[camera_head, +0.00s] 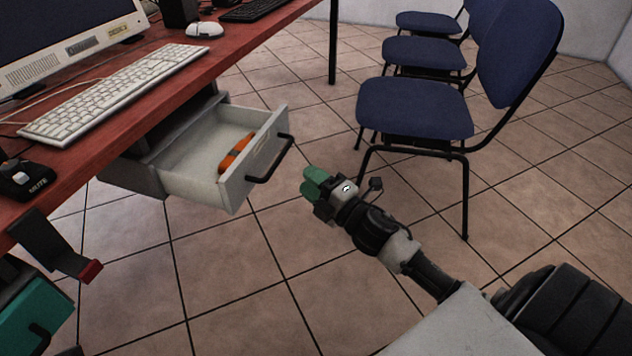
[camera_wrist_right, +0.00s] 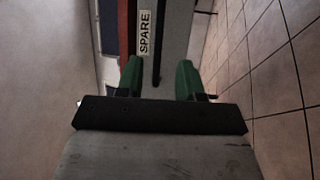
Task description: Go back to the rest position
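My right gripper (camera_head: 314,184) has green fingertips and hangs above the tiled floor, to the right of the open drawer. In the right wrist view its two green fingers (camera_wrist_right: 159,78) stand apart with nothing held between them. The pulled-out light-grey drawer (camera_head: 205,172) has a black handle (camera_head: 270,160), which is apart from my gripper. An orange object (camera_head: 237,153) lies inside the drawer. A grey panel with a SPARE label (camera_wrist_right: 145,32) shows beyond the fingers in the wrist view. I do not see my left gripper.
The red desk (camera_head: 175,80) carries a white keyboard (camera_head: 115,92), a monitor (camera_head: 60,35), a mouse (camera_head: 205,29) and a MUTE device (camera_head: 28,180). A teal unit (camera_head: 30,310) is at lower left. Blue chairs (camera_head: 415,105) stand behind my right arm. Floor between drawer and arm is free.

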